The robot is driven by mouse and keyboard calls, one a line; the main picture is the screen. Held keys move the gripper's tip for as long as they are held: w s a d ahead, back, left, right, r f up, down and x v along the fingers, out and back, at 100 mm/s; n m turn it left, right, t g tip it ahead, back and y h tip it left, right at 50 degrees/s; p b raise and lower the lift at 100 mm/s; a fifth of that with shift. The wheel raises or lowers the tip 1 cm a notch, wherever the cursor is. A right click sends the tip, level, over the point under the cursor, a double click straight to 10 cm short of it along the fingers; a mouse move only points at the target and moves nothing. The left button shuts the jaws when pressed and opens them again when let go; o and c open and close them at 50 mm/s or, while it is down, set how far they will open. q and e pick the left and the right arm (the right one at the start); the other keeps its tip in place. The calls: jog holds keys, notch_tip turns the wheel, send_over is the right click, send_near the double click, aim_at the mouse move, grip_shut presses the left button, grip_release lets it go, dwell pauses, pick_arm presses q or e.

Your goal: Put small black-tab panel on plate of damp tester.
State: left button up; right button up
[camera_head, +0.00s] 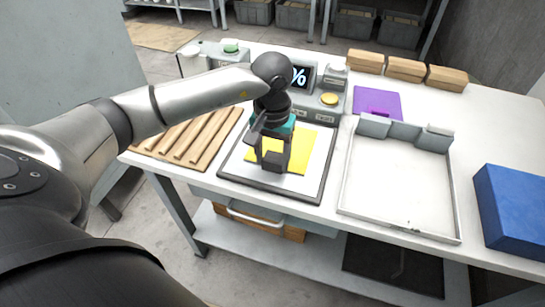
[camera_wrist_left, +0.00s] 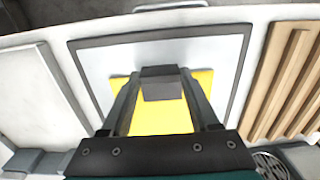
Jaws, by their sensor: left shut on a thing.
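The small panel is a yellow sheet (camera_head: 298,157) with a dark block-like tab. It is flat on or just above the white plate (camera_head: 238,172) of the damp tester, inside the plate's dark frame. I cannot tell whether it touches the plate. My left gripper (camera_head: 273,160) points down over the panel and is shut on the black tab. In the left wrist view, the tab (camera_wrist_left: 160,83) sits between the two fingers and the yellow sheet (camera_wrist_left: 160,118) spreads below. The tester's display unit (camera_head: 300,76) stands behind, partly hidden by my arm. My right gripper is not in view.
A slotted wooden rack (camera_head: 190,138) lies left of the plate. A white tray (camera_head: 395,185) lies to the right, with a blue box (camera_head: 512,210) beyond it. A purple panel (camera_head: 377,102) and wooden blocks (camera_head: 405,69) are at the back right. A yellow button (camera_head: 329,99) is on the tester.

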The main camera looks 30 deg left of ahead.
pick_arm(q)
jog(key=shift+f, duration=0.1)
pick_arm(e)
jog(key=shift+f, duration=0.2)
pick_arm(q)
jog(key=o, duration=1.4)
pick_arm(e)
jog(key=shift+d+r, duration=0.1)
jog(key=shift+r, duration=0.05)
pick_arm(q)
jog(key=shift+r, duration=0.5)
notch_tip(320, 180, up, 7)
jog(key=shift+p, duration=0.75)
notch_tip(320, 180, up, 4)
jog(key=shift+r+p, duration=0.2)
jog(key=shift+p, duration=0.1)
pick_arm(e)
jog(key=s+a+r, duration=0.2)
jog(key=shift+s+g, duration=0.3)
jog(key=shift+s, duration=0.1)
